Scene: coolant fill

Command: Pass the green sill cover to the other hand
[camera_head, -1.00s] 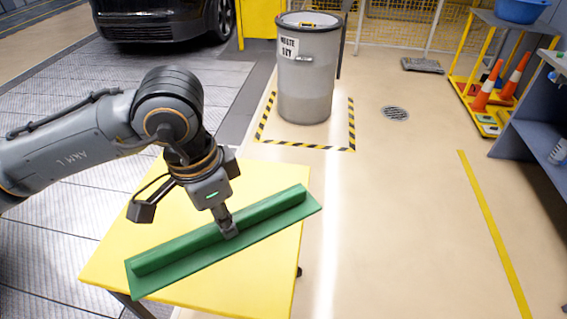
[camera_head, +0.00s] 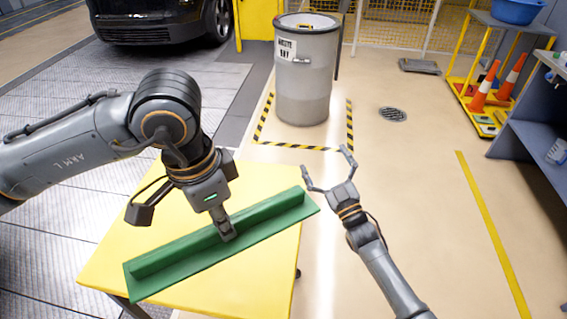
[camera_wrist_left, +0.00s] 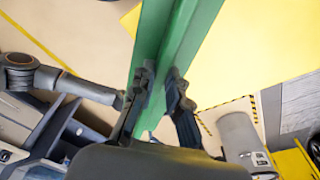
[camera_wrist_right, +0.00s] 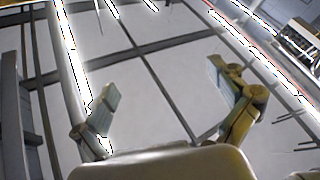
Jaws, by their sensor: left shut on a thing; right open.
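The green sill cover (camera_head: 180,255) is a long piece with a raised rib, held slantwise over the yellow table in the head view. My left gripper (camera_head: 228,232) is shut on its rib near the middle. The left wrist view shows the cover (camera_wrist_left: 180,50) between the left fingers (camera_wrist_left: 160,90). Whether the cover touches the table cannot be told. My right gripper (camera_head: 328,170) is open and empty, beyond and to the right of the cover's right end, apart from it. The right wrist view shows its spread fingers (camera_wrist_right: 165,110) with nothing between them.
The yellow table (camera_head: 265,275) lies under the cover. A grey waste bin (camera_head: 303,90) stands behind, inside striped floor tape. A blue-grey shelf (camera_head: 535,150) and a yellow stand with orange cones (camera_head: 480,95) are at the right.

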